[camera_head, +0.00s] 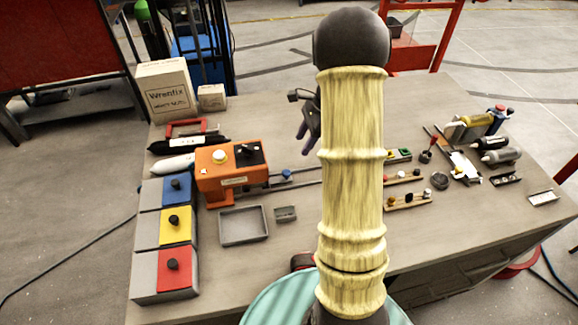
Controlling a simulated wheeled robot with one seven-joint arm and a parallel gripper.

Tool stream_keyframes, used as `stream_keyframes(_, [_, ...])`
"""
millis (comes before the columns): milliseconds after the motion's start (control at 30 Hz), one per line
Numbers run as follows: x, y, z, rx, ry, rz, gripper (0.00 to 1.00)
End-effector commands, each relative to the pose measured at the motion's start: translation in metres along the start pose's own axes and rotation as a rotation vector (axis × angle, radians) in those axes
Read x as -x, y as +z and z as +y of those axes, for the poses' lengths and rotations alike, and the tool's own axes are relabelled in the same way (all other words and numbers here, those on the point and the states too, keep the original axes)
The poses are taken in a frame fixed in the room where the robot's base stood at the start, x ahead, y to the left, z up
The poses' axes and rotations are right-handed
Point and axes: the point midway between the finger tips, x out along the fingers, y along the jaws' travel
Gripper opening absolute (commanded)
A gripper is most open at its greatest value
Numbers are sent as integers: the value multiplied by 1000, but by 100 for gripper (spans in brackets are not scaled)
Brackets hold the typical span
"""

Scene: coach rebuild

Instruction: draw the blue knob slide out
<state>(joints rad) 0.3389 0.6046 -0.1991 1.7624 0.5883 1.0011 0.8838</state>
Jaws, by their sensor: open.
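A small blue knob (286,175) sits on a thin dark rail that runs left to right across the table, just right of an orange box (232,172). The rail's right part is hidden behind my arm. My gripper (304,136) shows in part left of my arm, with a dark body and purple fingers. It is open, above the table and beyond the blue knob in the picture, apart from it. I see nothing between its fingers, though part of it is hidden.
Blue, yellow and red panels with dark knobs (174,222) line the left edge. A grey tray (244,226) and small grey block (286,214) lie in front of the rail. Cartons (168,92) stand back left. Several small fixtures and cylinders fill the right side. The back middle is fairly clear.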

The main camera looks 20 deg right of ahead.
Motion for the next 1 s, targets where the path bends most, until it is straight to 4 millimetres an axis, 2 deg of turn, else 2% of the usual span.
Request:
stream_keyframes(600, [-105,0,1,-1,3,0,47])
stream_keyframes(767, [-118,0,0,1,1,0,47])
stream_keyframes(1000, [-119,0,0,2,0,1,47])
